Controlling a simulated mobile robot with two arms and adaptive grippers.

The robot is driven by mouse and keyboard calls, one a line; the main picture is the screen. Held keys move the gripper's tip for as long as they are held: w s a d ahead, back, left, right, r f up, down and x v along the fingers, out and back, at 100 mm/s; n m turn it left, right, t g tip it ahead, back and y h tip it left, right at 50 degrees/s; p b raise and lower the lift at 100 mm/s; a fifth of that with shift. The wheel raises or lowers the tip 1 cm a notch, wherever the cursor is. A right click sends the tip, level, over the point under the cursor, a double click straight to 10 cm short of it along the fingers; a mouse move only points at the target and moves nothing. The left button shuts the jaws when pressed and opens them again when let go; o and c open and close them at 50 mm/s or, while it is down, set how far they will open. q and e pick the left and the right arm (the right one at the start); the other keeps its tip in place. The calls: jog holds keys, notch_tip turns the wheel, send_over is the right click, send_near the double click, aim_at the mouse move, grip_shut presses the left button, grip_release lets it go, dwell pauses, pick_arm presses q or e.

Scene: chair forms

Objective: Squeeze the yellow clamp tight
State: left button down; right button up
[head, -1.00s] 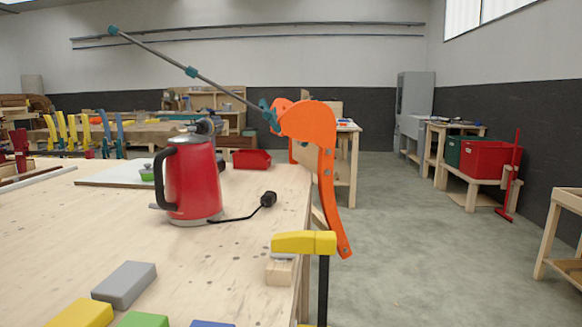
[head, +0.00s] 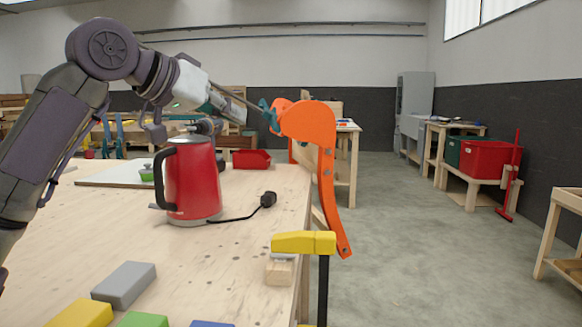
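The yellow clamp (head: 303,243) sits at the right edge of the wooden workbench (head: 120,235). Its yellow upper jaw is above a small wooden block (head: 280,271), and its dark bar runs down past the bench edge. My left arm comes in from the left and bends over the bench. My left gripper (head: 226,107) is above and behind the red kettle, left of and higher than the clamp, apart from it. Its fingers blend with the lamp's rod, so I cannot tell their opening. My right gripper is not in view.
The red kettle (head: 191,180) and its black plug (head: 268,199) stand between arm and clamp. A grey block (head: 124,284) and coloured blocks lie at the front.

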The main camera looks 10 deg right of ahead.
aim_at(293, 233)
pick_arm(q)
jog(key=s+d+f+m+g+y, duration=0.1)
jog(key=s+d+f+m+y, duration=0.15)
jog(key=d+f, duration=0.7)
jog(key=shift+n, duration=0.35)
jog(key=shift+w+f, duration=0.15)
jog(key=shift+f, duration=1.9)
jog(key=shift+w+f, duration=0.15)
jog(key=shift+f, duration=1.9)
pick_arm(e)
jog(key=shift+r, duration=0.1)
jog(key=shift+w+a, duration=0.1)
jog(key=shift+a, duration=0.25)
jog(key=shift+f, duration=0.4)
pick_arm(q)
jog(key=shift+a, duration=0.2)
jog(key=shift+f, duration=1.35)
